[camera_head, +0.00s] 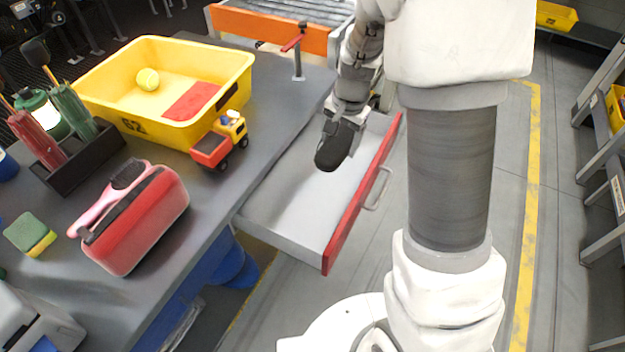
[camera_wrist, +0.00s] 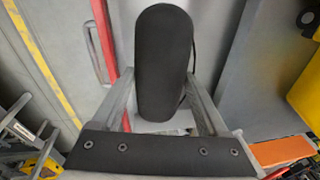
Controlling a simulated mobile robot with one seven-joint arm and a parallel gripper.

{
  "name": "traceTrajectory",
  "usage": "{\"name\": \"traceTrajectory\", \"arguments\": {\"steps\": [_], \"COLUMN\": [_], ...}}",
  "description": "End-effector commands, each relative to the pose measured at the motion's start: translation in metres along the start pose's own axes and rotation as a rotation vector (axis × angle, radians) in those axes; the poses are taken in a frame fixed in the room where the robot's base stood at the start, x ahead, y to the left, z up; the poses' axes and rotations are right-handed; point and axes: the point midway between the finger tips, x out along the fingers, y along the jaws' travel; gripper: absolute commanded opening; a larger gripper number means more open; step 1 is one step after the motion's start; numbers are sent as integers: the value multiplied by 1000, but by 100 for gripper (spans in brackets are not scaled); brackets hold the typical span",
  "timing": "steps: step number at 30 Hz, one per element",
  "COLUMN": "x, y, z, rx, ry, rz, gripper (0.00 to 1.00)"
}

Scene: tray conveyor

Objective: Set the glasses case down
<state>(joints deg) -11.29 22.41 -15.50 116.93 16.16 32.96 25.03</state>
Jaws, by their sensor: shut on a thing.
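The glasses case (camera_head: 333,150) is a black, rounded, elongated case. My gripper (camera_head: 345,118) is shut on it and holds it tilted, with its free end downward, over the open drawer (camera_head: 290,214) in the head view. The drawer has a pale bare floor and a red front. In the wrist view, the case (camera_wrist: 163,60) stands between the two fingers of my gripper (camera_wrist: 163,95), with its far end free. How far it is above the drawer floor is hard to tell. The drawer's far corner is hidden behind my arm.
The grey table (camera_head: 237,178) lies left of the drawer. On it are a yellow bin (camera_head: 100,95) with a ball and a red item, a toy truck (camera_head: 220,140), a red container (camera_head: 150,220) with a brush on top, and a sponge (camera_head: 30,233). The visible drawer floor is clear.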

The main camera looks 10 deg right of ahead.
Motion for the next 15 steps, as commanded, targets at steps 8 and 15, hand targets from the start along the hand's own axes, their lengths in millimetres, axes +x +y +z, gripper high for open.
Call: {"name": "traceTrajectory", "arguments": {"steps": [8,15], "x": [44,61], "y": [-8,-14], "z": [-12,-19], "rx": [421,668], "ry": [62,97], "rz": [42,66], "gripper": [18,18]}}
